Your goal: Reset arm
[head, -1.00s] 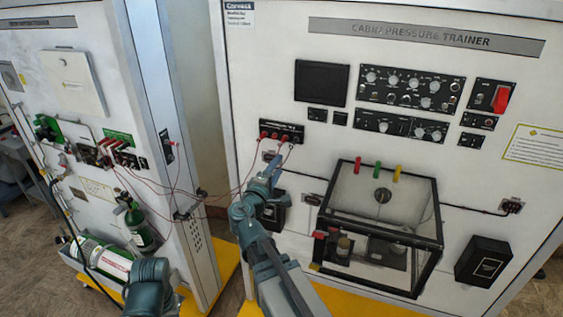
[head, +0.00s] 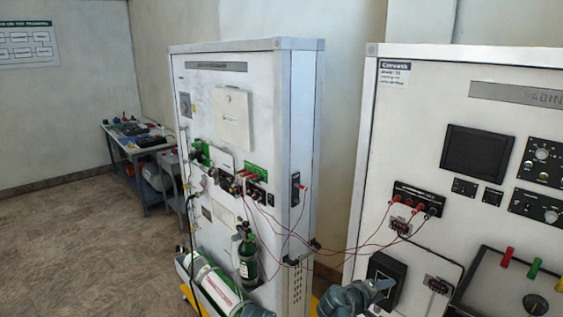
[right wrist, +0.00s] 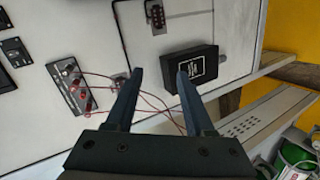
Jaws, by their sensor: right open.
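My right gripper (head: 384,290) is at the bottom edge of the head view, in front of the lower left of the cabin pressure trainer panel (head: 420,130). In the right wrist view its two fingers (right wrist: 160,74) are spread apart with nothing between them. Beyond the fingertips are a black box (right wrist: 190,68) and the white panel face. A black socket block (head: 417,199) with red plugs and thin red leads is on the panel; it also shows in the right wrist view (right wrist: 72,88). A small part of my left arm shows at the bottom edge; its gripper is out of frame.
An oxygen trainer cabinet (head: 300,120) stands at the left with green cylinders (head: 247,258). Red leads (head: 325,250) hang across the gap between the cabinets. A bench (head: 135,145) stands at the back left. Floor (head: 90,240) is clear at the left.

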